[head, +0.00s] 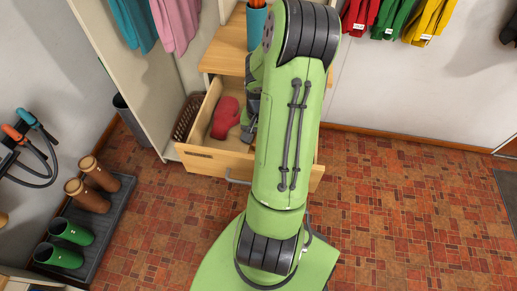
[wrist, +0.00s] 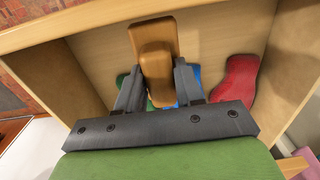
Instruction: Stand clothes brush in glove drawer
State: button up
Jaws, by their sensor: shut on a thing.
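The clothes brush (wrist: 155,48) is a brown wooden piece in the wrist view. My gripper (wrist: 158,72) is shut on it, one dark finger on each side. The brush is over the inside of the open glove drawer (wrist: 100,47); I cannot tell whether it touches the drawer floor. In the head view the drawer (head: 206,158) is pulled out, and my green arm covers its right part and the brush. A red glove (head: 226,117) lies in the drawer and also shows in the wrist view (wrist: 238,78).
Blue (wrist: 194,77) and green gloves lie partly hidden behind the brush and fingers. A dark basket (head: 187,118) stands left of the drawer. A blue cup (head: 256,24) is on the wooden top above. Boots stand on a tray (head: 92,222) at left. The tiled floor at right is clear.

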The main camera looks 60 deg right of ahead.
notch_tip(320, 180, down, 7)
jog(key=shift+r+b, duration=0.1)
jog(key=shift+b, duration=0.75)
jog(key=shift+s, duration=0.1)
jog(key=o, duration=1.1)
